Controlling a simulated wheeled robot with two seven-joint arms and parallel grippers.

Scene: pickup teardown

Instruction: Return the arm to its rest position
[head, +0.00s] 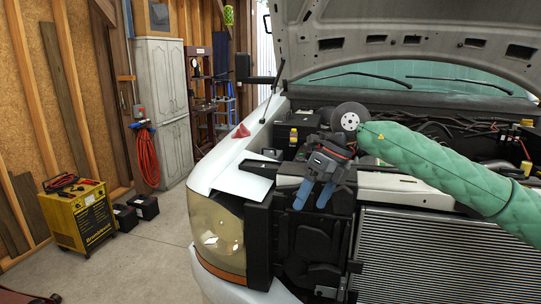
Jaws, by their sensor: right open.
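My right arm, in a quilted green sleeve, reaches in from the right edge across the front of the open engine bay. My right gripper (313,199) hangs at its end with the two blue fingers pointing down and spread apart. Nothing shows between the fingers. The gripper is in front of the engine bay's front left corner, above the dark housing beside the headlight. Whether it touches anything there cannot be told. My left gripper is not in view.
The pickup's raised hood (420,25) overhangs the bay. The headlight (217,238) and radiator (430,262) flank the gripper below. A red cloth-like item (240,131) lies on the fender.

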